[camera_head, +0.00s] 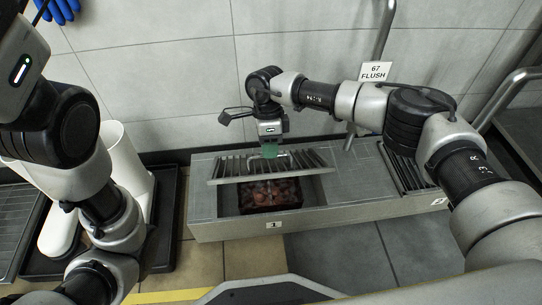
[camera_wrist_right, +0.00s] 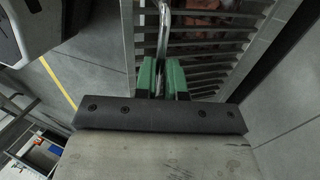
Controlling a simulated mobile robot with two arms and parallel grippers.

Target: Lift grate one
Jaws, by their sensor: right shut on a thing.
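Grate one (camera_head: 228,168) is a dark slatted grate over the left bay of the grey trough (camera_head: 340,208), above the label 1 (camera_head: 274,225). My right gripper (camera_head: 270,152), with green fingers, is shut on its metal handle (camera_wrist_right: 163,35). The grate looks raised, with the open bay showing below its front edge. Reddish lumps in a dark basket (camera_head: 268,197) lie inside the bay. In the right wrist view the grate slats (camera_wrist_right: 215,48) run behind the green fingers (camera_wrist_right: 162,78). My left gripper is out of view.
A second grate (camera_head: 405,172) lies in the right bay, near label 2. A sign reading 67 FLUSH (camera_head: 375,71) stands on a pipe behind. White cylinders (camera_head: 130,165) stand in a black tray at left. The tiled wall is close behind the trough.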

